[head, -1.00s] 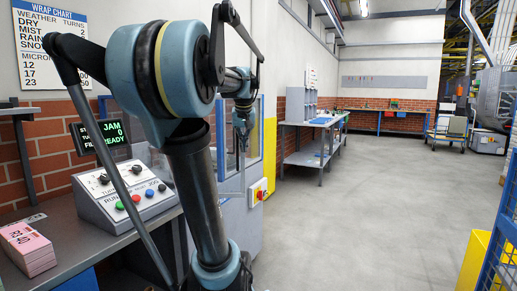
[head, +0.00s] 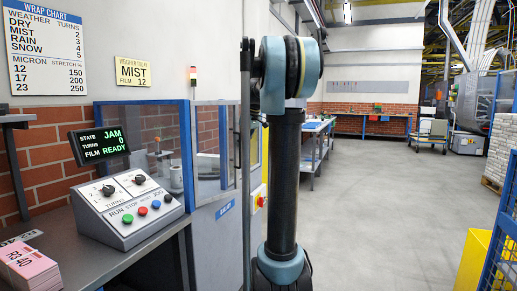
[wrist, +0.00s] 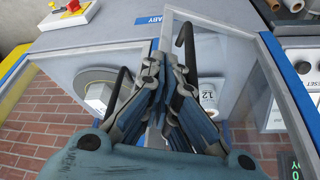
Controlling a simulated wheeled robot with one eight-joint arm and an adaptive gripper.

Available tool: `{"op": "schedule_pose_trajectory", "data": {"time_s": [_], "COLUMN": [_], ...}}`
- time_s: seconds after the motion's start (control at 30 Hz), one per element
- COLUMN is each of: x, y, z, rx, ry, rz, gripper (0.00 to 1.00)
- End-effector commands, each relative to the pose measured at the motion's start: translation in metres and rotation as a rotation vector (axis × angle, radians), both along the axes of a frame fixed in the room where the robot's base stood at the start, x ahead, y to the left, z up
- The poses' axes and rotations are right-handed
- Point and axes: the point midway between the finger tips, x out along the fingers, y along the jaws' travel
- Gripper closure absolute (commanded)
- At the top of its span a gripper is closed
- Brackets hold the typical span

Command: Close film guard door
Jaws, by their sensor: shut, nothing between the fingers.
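The film guard is a grey-framed enclosure with clear panes on the wrapping machine. Its front pane (head: 208,145) stands beside a blue post in the head view, partly hidden by my arm. In the wrist view, which is upside down, a clear framed panel (wrist: 222,68) stands at an angle just behind my gripper (wrist: 168,62). This may be the door; I cannot tell how far open it is. My gripper is shut and empty, close to the panel's edge. I cannot tell if it touches. My arm hides the gripper in the head view.
The control console (head: 127,205) has a screen (head: 99,144) reading JAM, 0, READY. Pink cards (head: 28,268) lie on the grey bench at left. A red stop button (wrist: 73,6) shows in the wrist view. Floor between is clear.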

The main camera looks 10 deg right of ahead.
Motion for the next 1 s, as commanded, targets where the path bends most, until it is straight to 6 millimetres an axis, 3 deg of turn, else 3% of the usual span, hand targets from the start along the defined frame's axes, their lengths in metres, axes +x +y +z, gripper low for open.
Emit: {"op": "schedule_pose_trajectory", "data": {"time_s": [0.13, 0.4, 1.0], "x": [0.024, 0.048, 0.056], "y": [0.019, 0.038, 0.047], "z": [0.000, 0.000, 0.000], "rx": [0.001, 0.001, 0.000], "ry": [0.000, 0.000, 0.000], "rz": [0.106, 0.233, 0.282], "gripper": [1.00, 1.00, 1.00]}}
